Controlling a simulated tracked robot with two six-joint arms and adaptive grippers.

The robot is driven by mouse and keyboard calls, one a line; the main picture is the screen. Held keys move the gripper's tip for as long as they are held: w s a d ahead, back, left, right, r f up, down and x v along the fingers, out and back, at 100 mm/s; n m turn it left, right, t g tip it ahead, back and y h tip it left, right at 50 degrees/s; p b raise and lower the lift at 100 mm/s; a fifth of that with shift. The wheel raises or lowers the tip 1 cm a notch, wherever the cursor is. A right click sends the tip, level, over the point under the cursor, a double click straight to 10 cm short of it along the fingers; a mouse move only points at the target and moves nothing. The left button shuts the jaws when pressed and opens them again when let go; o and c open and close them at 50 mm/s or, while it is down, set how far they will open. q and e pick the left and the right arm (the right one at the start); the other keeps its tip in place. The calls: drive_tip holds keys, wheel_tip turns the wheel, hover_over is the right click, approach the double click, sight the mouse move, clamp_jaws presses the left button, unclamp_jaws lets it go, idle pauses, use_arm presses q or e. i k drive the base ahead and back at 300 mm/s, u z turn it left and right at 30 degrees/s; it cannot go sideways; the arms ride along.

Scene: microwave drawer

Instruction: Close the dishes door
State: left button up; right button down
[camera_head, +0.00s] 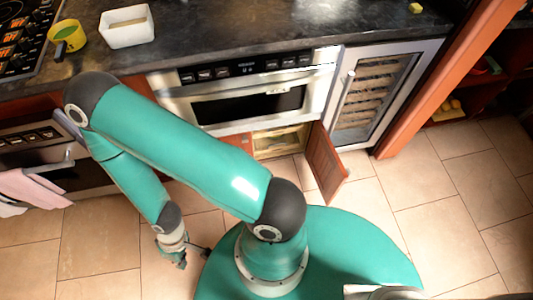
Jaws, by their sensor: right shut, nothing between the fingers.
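A reddish-brown wooden door (325,164) stands open below the microwave drawer (250,92). It swings outward from the right side of a low cabinet opening (281,141), whose pale inside shows. I take this for the dishes door. My right gripper (182,257) is shut and empty, low over the floor at the lower left, well apart from the door and to its left. My teal arm crosses in front of the cabinets and hides part of the opening's left side. My left gripper is not in view.
A glass-fronted cooler (372,90) stands right of the door. An oven (38,155) with a pink towel (32,187) is at the left. Tiled floor (440,205) at the right is clear.

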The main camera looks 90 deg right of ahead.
sight(330, 174)
drive_tip(key=k, duration=2.8)
drive_tip(key=z, duration=1.4)
drive_tip(key=i, duration=1)
drive_tip(key=z, duration=0.05)
